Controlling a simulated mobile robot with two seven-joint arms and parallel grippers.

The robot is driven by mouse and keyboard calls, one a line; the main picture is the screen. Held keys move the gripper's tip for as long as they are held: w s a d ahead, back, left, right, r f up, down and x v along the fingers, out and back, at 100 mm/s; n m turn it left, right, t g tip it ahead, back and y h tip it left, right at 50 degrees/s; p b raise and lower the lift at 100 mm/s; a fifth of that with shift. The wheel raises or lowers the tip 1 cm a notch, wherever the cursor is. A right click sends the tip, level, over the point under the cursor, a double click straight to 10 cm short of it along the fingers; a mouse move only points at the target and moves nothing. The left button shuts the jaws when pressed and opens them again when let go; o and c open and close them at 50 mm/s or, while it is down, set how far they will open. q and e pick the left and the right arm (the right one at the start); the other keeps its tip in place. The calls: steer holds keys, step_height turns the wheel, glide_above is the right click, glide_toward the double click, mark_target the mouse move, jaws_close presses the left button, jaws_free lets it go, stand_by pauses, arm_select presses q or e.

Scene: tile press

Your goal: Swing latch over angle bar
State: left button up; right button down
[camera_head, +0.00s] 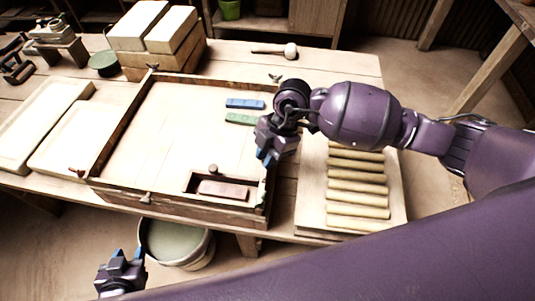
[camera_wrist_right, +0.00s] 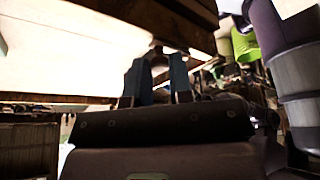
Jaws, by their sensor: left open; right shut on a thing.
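The wooden tile press frame (camera_head: 110,140) lies on the table, with small latch-like fittings at its edges. My right gripper (camera_head: 266,158) is at the frame's right side, pointing down. In the right wrist view its blue fingers (camera_wrist_right: 157,78) are shut on a small brownish knob (camera_wrist_right: 159,58), seemingly a latch handle, by a dark wooden edge. The latch's arm and the angle bar cannot be made out clearly; my gripper hides that part of the frame in the head view. My left gripper (camera_head: 127,254) is open and empty, low in front of the table, apart from the frame.
Inside the frame lie a blue bar (camera_head: 245,103), a green bar (camera_head: 241,119) and a brown block (camera_head: 223,190). Clay rolls (camera_head: 357,177) lie on a board at right. A bucket (camera_head: 176,243) stands below the front edge. Pale slabs (camera_head: 42,122) lie at left.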

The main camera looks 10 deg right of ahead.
steer(key=n, duration=0.1)
steer(key=a+n, duration=0.1)
steer(key=n+g+h, duration=0.1)
steer(key=n, duration=0.1)
steer(key=shift+w+a+p, duration=0.25)
steer(key=shift+p, duration=0.1)
steer(key=n, duration=0.1)
steer(key=a+n+h, duration=0.1)
steer(key=n, duration=0.1)
steer(key=n+g, duration=0.1)
steer(key=shift+a+n, duration=0.3)
steer(key=shift+n, duration=0.1)
steer(key=n, duration=0.1)
steer(key=a+n+h, duration=0.1)
steer(key=n, duration=0.1)
steer(key=n+h+b, duration=0.1)
steer(key=shift+s+a+n+g, duration=0.25)
steer(key=shift+s+n+g, duration=0.05)
steer(key=shift+s, duration=0.1)
steer(key=shift+s+a+n+h+b, duration=0.2)
steer(key=shift+n+h, duration=0.1)
steer(key=shift+n, duration=0.45)
steer(key=shift+s+a+n+h+b, duration=0.15)
steer(key=shift+s+n+h, duration=0.15)
steer(key=shift+n, duration=0.5)
steer(key=shift+s+a+n+h+b, duration=0.15)
steer(key=shift+n+h, duration=0.15)
steer(key=shift+n, duration=0.45)
steer(key=c, duration=1)
jaws_free()
